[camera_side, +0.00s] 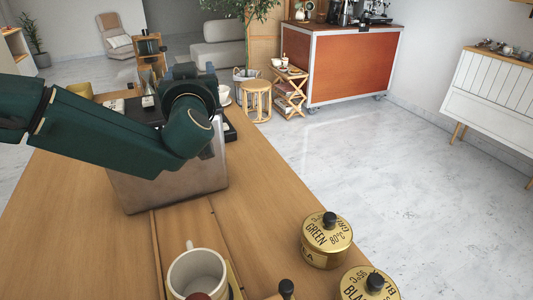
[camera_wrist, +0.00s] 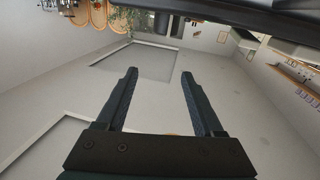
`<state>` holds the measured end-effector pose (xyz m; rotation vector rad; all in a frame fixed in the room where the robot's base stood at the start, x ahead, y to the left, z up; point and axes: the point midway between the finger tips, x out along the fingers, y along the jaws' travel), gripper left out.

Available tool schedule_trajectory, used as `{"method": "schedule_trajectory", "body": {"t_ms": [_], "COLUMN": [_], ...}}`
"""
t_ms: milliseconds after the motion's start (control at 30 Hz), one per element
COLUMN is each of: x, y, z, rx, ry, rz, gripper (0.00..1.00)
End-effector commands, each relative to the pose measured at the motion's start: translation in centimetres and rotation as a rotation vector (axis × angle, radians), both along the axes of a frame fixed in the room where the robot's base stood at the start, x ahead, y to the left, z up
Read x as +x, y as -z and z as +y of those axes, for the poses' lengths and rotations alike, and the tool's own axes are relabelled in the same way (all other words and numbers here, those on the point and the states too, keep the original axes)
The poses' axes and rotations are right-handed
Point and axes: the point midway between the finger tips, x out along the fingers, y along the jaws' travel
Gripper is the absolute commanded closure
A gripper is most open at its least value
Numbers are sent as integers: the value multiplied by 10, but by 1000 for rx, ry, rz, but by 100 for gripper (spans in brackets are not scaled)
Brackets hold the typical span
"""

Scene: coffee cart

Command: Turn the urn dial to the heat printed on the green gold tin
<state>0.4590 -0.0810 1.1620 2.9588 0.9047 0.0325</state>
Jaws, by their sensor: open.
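The green gold tin (camera_side: 327,243) stands on the wooden counter at the lower right of the side view. It has a black knob, and its lid reads "GREEN 80°C". A brushed-metal box (camera_side: 165,185), perhaps the urn, stands left of centre behind my arm. I see no dial on its visible faces. My gripper (camera_wrist: 158,74) is open and empty in the wrist view, with pale floor beyond its fingers. In the side view my dark green arm reaches across the metal box, and I cannot make out the fingers there.
A second gold tin (camera_side: 368,286), lettered "BLA...", is cut off at the bottom edge. A white mug (camera_side: 197,268) stands at the front. A black-knobbed item (camera_side: 285,290) is beside it. The counter (camera_side: 262,205) is clear between box and tins. An orange cabinet (camera_side: 352,65) stands far back.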

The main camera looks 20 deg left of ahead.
Motion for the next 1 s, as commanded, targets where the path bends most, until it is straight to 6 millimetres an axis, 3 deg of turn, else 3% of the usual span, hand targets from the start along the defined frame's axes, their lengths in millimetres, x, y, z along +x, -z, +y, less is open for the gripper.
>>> {"method": "schedule_trajectory", "body": {"t_ms": [367, 1000], "x": [-3, -9], "y": [5, 5], "z": [-2, -6], "rx": [-484, -1767], "ry": [5, 11], "rz": [-321, -1181], "gripper": [31, 31]}}
